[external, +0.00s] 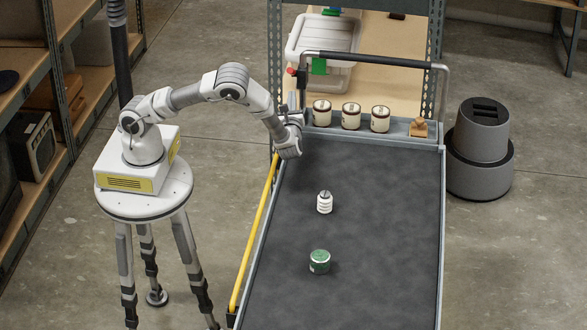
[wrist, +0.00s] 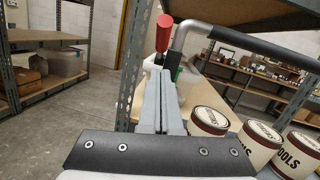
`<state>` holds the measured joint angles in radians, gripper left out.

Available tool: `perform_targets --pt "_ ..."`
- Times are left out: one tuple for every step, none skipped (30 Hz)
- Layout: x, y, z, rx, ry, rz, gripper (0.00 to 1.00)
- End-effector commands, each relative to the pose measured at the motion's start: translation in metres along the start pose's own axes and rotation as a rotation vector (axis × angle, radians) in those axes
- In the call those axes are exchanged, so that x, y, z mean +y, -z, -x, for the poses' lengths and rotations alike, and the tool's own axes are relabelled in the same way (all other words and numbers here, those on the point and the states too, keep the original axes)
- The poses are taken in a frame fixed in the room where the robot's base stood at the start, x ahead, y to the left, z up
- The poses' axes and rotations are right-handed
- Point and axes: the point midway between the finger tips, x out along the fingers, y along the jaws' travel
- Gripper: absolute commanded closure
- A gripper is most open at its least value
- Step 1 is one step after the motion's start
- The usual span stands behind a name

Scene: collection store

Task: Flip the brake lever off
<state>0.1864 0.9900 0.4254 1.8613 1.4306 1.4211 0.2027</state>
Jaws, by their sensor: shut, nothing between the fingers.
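The brake lever's red grip (wrist: 164,32) shows in the wrist view just beyond my fingertips, nearly upright beside the bent grey handle tube. In the external view the red grip (external: 291,71) is small, at the left end of the cart's handle. My gripper (wrist: 160,75) is shut and empty, its grey fingers pointing towards the lever. The fingers cover whatever part of the lever is below the grip, and I cannot tell whether they touch it. In the external view my gripper (external: 298,115) is at the cart's far left corner, its fingers hard to make out.
Three cream cans (external: 351,116) and a wooden stamp-like piece (external: 418,128) stand in the cart's end tray. A white ribbed object (external: 324,202) and a green tin (external: 319,262) stand on the dark cart bed (external: 370,220). A white bin (external: 322,40) lies beyond the handle (external: 375,60).

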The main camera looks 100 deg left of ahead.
Motion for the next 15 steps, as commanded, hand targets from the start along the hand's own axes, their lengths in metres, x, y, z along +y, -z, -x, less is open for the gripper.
perform_targets --pt "0.001 0.0 -0.012 0.0 -0.005 0.0 1.0" --pt "0.001 0.0 -0.017 0.0 -0.004 0.0 1.0" --pt "0.0 -0.006 -0.022 0.0 -0.003 0.002 1.0" --pt "0.001 -0.01 -0.025 0.0 -0.003 0.002 1.0" --pt "0.001 -0.013 -0.028 0.001 -0.003 0.002 1.0" --pt "0.001 -0.017 -0.032 0.0 -0.002 0.002 1.0" --pt "0.0 -0.019 -0.034 0.001 -0.001 0.002 1.0" --pt "0.0 -0.021 -0.036 0.001 -0.001 0.002 1.0" --pt "0.0 -0.024 -0.038 0.001 -0.001 0.002 1.0" --pt "0.0 -0.025 -0.04 0.001 -0.001 0.001 1.0" --pt "0.0 -0.026 -0.041 0.001 0.0 0.0 1.0" --pt "0.0 -0.027 -0.042 0.001 0.0 -0.001 1.0" --pt "0.0 -0.027 -0.042 0.001 0.001 -0.001 1.0" --pt "0.0 -0.028 -0.043 0.001 0.001 -0.001 1.0" --pt "0.0 -0.028 -0.043 0.001 0.001 -0.001 1.0"
